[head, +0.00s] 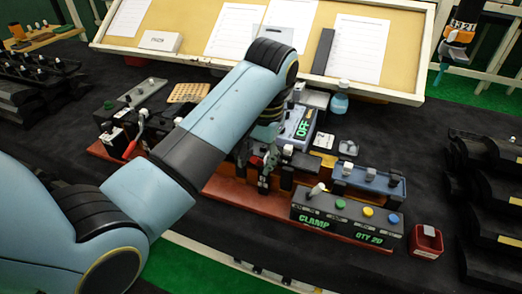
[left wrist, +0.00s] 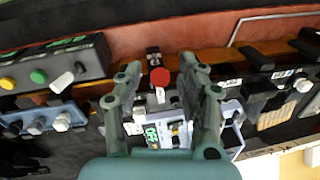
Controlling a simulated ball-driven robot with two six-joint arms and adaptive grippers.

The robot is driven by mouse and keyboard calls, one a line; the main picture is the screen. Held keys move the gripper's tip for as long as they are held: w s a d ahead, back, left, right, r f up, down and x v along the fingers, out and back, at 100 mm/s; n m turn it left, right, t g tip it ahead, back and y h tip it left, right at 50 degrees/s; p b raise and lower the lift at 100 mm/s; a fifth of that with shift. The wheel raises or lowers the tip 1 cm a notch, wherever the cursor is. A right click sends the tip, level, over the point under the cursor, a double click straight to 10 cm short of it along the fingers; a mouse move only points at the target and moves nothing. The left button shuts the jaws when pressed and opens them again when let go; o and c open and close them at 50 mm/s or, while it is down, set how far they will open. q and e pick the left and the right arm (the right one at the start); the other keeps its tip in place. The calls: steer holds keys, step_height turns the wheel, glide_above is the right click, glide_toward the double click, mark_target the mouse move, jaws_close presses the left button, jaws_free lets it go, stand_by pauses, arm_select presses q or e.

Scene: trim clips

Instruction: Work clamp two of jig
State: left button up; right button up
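The jig is a long red-brown base (head: 249,197) on the dark bench, carrying several dark clamp blocks. One clamp at its left end has a red handle (head: 135,143) that stands tilted up. My left gripper (head: 264,172) is over the middle of the jig, pointing down. In the left wrist view its two fingers (left wrist: 160,68) are apart. A round red knob (left wrist: 159,77) shows between them, with a black clamp part (left wrist: 153,54) just beyond. I cannot tell whether a finger touches the knob. My arm hides part of the jig.
A black box marked CLAMP (head: 345,216) has coloured buttons and a white lever. A blue-grey switch box (head: 368,180), a display unit reading OFF (head: 298,126) and a red bin (head: 426,241) are close by. A bottle (head: 339,102) stands behind. Dark racks (head: 490,170) are at right.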

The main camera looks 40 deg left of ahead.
arm_select(q)
steer(key=shift+w+f, duration=0.15)
steer(key=shift+f, duration=0.35)
steer(key=shift+c, duration=0.5)
jaws_close()
